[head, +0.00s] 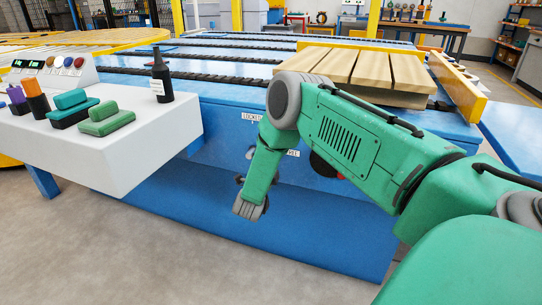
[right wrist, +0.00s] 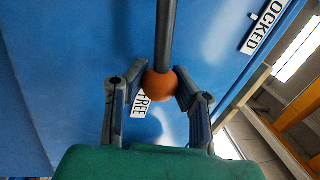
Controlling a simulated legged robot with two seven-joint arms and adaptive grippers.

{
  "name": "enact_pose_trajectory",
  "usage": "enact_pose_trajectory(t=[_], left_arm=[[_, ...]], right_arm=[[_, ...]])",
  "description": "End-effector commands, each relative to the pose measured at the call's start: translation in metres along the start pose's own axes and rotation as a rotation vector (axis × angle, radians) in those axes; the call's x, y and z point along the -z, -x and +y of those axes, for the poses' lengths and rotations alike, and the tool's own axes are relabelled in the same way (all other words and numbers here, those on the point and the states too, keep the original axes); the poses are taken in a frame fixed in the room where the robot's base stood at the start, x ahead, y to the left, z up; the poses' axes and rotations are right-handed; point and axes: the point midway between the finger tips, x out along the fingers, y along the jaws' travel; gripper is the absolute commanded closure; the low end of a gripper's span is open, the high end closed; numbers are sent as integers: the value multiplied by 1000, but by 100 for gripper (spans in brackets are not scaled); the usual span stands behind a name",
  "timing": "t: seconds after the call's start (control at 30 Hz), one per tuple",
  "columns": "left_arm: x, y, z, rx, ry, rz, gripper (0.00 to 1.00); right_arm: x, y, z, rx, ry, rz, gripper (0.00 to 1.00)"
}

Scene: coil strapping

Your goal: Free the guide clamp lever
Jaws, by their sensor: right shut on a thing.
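The clamp lever shows in the right wrist view as a dark rod (right wrist: 167,35) ending in an orange ball knob (right wrist: 160,85). My right gripper (right wrist: 161,78) has its two fingers closed on either side of the knob. A white FREE label (right wrist: 145,107) lies just behind the knob and is partly covered by it. A LOCKED label (right wrist: 264,26) is further off at the upper right. In the head view the LOCKED label (head: 254,117) is on the blue machine front (head: 215,150); my right forearm hides the lever there. My left gripper is not in view.
A white console (head: 170,125) at the left carries a dark bottle (head: 161,75), green blocks (head: 105,120) and buttons. Wooden boards (head: 345,65) lie on the blue machine behind my right arm. The floor in front (head: 170,250) is clear.

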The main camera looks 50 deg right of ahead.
Motion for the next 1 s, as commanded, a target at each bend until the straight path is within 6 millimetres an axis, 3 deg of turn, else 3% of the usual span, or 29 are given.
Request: enact_pose_trajectory(t=[0.03,0.2,0.83,0.87,0.9,0.93,1.0], left_arm=[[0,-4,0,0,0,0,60],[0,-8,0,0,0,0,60],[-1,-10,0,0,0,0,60],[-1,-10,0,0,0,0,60],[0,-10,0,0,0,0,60],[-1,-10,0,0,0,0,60],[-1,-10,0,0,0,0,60]], right_arm=[[-2,8,8,-10,-16,-2,100],[-1,9,12,-7,-85,11,100],[-2,10,17,-11,-131,19,100],[-2,10,17,-12,-131,19,76],[-2,10,17,-12,-131,20,62],[-2,10,17,-11,-131,20,53],[-1,8,17,-9,-132,21,53]])
